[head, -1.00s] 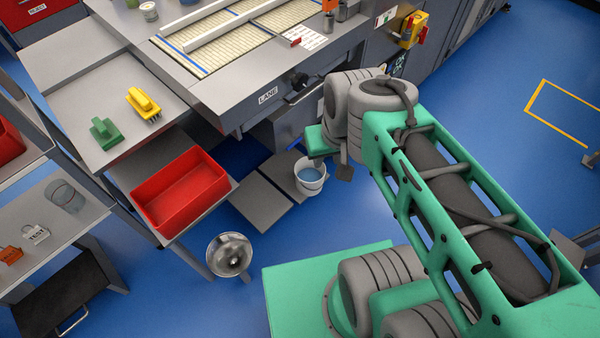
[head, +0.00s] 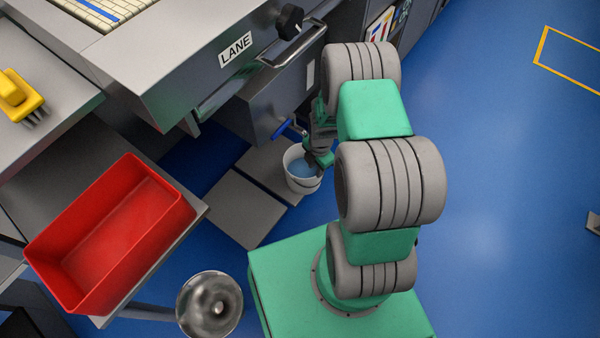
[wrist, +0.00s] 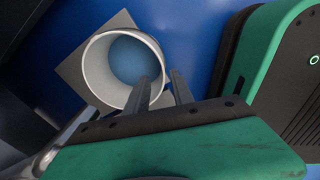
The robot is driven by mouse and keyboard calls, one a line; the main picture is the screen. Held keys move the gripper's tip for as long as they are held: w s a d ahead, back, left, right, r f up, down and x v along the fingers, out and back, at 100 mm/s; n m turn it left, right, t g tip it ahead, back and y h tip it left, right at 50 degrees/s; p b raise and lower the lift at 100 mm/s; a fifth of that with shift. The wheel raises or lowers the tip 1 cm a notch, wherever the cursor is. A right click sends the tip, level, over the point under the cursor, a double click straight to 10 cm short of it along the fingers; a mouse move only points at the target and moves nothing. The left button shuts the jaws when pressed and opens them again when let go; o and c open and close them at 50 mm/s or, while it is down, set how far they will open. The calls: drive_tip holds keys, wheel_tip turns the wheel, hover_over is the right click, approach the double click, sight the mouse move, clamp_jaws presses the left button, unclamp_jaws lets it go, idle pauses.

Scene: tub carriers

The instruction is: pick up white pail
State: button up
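The white pail (head: 292,180) holds bluish liquid and stands upright on a grey floor plate below the LANE machine. In the wrist view the pail (wrist: 93,75) is seen from above, at the upper left. My gripper (wrist: 160,78) is open, its two dark fingers apart. The left finger overlaps the pail's opening and the right one lies just outside it, with the near rim between them in the picture. I cannot tell whether they touch it. In the head view my gripper (head: 318,166) is at the pail's right side, partly hidden by my wrist.
A red bin (head: 110,240) sits on a grey shelf at left. A round metal object (head: 210,304) is at the bottom. The LANE machine (head: 235,48) overhangs behind the pail, with a blue handle (head: 290,128) close by.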

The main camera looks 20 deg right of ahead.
sight(315, 182)
wheel_tip(315, 182, down, 8)
drive_tip(key=b, duration=0.3)
drive_tip(key=shift+w+d, duration=0.15)
drive_tip(key=shift+r, duration=0.1)
drive_tip(key=shift+c, duration=0.2)
clamp_jaws()
idle(0.8)
drive_tip(key=shift+r, duration=0.15)
